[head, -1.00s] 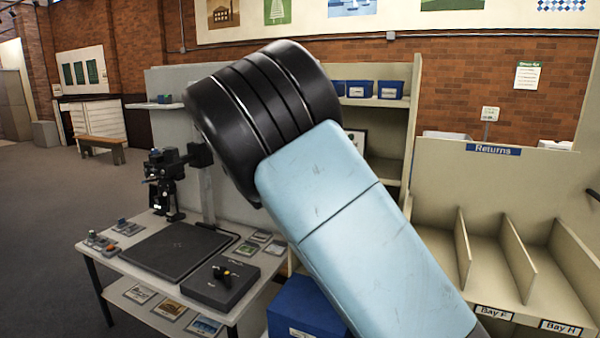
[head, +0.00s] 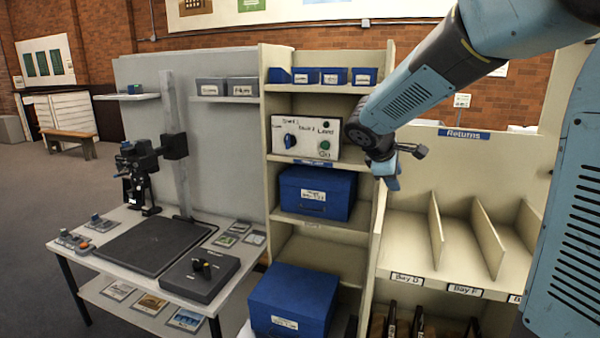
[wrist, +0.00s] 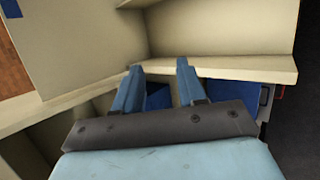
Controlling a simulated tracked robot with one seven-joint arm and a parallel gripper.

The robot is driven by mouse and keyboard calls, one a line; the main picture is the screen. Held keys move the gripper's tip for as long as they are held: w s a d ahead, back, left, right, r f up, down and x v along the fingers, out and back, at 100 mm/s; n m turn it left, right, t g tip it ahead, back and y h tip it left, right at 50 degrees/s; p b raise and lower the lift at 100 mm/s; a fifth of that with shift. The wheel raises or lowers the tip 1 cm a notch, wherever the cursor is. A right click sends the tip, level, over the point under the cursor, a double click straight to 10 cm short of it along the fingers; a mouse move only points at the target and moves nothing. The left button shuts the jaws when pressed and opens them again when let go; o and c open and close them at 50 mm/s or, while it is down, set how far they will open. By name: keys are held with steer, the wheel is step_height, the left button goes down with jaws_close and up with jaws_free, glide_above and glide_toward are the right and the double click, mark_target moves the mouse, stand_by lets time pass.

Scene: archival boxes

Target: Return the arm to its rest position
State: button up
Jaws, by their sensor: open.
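My arm (head: 430,80) reaches in from the upper right of the head view, bent, with its end in front of the right side of the shelf unit. My gripper (head: 393,183) hangs small at the arm's end, near the shelf's right upright. In the wrist view my gripper (wrist: 160,70) shows two blue fingers apart with nothing between them. Pale shelf boards lie beyond the fingertips.
The shelf unit (head: 257,150) holds a blue box (head: 316,190), a control panel (head: 305,138) and small blue bins. Another blue box (head: 292,302) stands low. The Returns rack (head: 463,215) is close at right. A copy-stand table (head: 120,220) is at left.

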steer(key=s+r+m+y, duration=0.1)
steer(key=s+m+y, duration=0.5)
steer(key=s, duration=2.3)
steer(key=m, duration=0.7)
steer(key=shift+a+r, duration=0.2)
steer(key=shift+r, duration=0.2)
